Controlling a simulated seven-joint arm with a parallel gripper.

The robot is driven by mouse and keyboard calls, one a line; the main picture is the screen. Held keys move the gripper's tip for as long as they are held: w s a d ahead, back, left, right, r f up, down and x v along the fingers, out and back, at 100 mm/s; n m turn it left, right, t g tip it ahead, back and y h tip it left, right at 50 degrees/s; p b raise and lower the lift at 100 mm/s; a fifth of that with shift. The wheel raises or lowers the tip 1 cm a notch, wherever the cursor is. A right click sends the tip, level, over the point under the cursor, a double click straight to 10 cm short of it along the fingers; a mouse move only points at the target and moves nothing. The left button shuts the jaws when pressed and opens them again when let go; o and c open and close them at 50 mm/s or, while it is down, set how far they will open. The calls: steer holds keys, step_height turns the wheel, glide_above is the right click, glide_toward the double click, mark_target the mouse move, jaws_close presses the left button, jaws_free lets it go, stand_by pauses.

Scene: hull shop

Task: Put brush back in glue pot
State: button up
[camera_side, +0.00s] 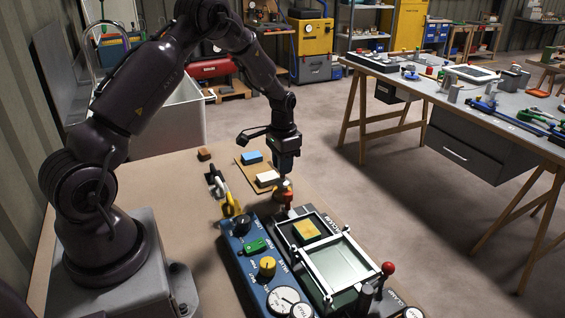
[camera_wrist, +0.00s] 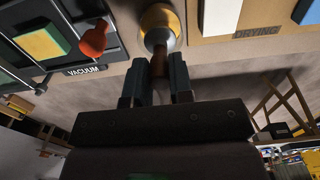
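My gripper (camera_wrist: 160,78) is shut on the brown handle of the brush (camera_wrist: 158,63), which stands between the two fingers. The brush's far end meets the round glue pot (camera_wrist: 172,17), which has a yellowish side and a grey metal part. I cannot tell whether the bristles are inside the pot or just above it. In the side view my gripper (camera_side: 285,176) points down over the pot (camera_side: 284,187), close to the front of the tan board. The brush is mostly hidden there.
An orange-red knob (camera_wrist: 95,38) stands close beside the pot on the vacuum frame. The drying board (camera_side: 243,161) holds a blue block (camera_side: 251,157) and a white block (camera_side: 267,179). A blue control panel (camera_side: 245,268) and a red-knobbed clamp lever (camera_side: 388,268) are nearer.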

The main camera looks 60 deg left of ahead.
steer(key=o, duration=0.4)
steer(key=shift+r, duration=0.1)
step_height(320, 180, up, 12)
steer(key=s+d+r+t, duration=0.2)
steer(key=s+d+r, duration=0.1)
steer(key=d+r, duration=0.55)
steer(key=s+d+r+t, duration=0.1)
steer(key=s+d+r, duration=0.1)
steer(key=s+d, duration=0.2)
steer(key=s+d+r+t, duration=0.1)
steer(key=s+d, duration=0.3)
steer(key=s, duration=0.4)
steer(key=s+d+r+t, duration=0.1)
steer(key=s+d+r, duration=0.1)
steer(key=s+d, duration=0.3)
steer(key=shift+s+r+t, duration=0.3)
steer(key=shift+s+r, duration=0.1)
steer(key=shift+s, duration=0.05)
